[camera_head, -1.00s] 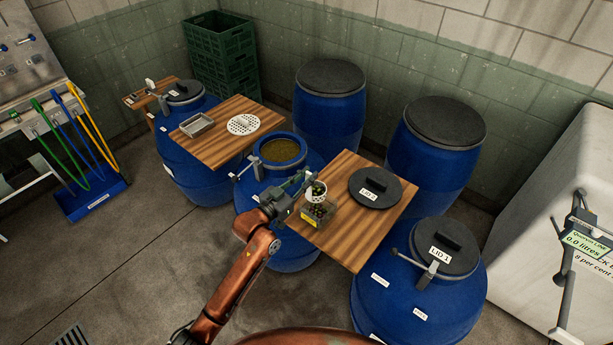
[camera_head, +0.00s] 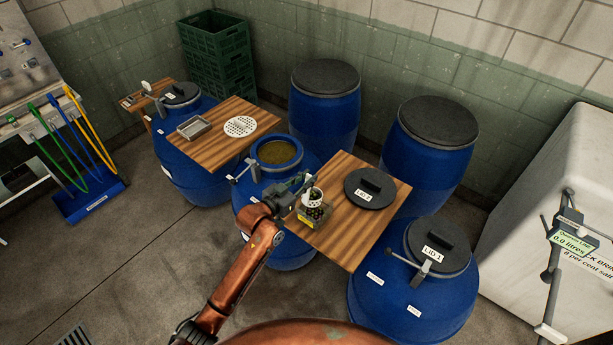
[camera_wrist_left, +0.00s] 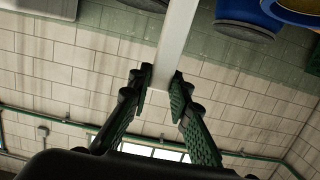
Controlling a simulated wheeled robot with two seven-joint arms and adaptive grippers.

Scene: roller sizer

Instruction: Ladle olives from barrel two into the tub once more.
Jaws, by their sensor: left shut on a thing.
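My left gripper (camera_head: 286,196) is shut on the ladle's pale handle (camera_wrist_left: 178,35), which runs between its fingers in the left wrist view. The ladle's white perforated cup (camera_head: 312,196) is tilted over the small tub (camera_head: 310,222). Dark olives show in the tub, just below the cup. Whether the cup still holds olives is too small to tell. The open blue barrel (camera_head: 247,192), with murky brine inside, stands behind and left of the gripper. Its black lid marked 2 (camera_head: 370,188) lies on the wooden board (camera_head: 345,235) beside the tub. My right gripper is out of view.
A closed barrel with lid 1 (camera_head: 437,246) stands at the right. Another board (camera_head: 222,150) at the left carries a metal tray (camera_head: 194,127) and a white perforated disc (camera_head: 239,126). Two closed barrels stand behind. A meter reading 0.0 litres (camera_head: 570,243) is at the far right.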

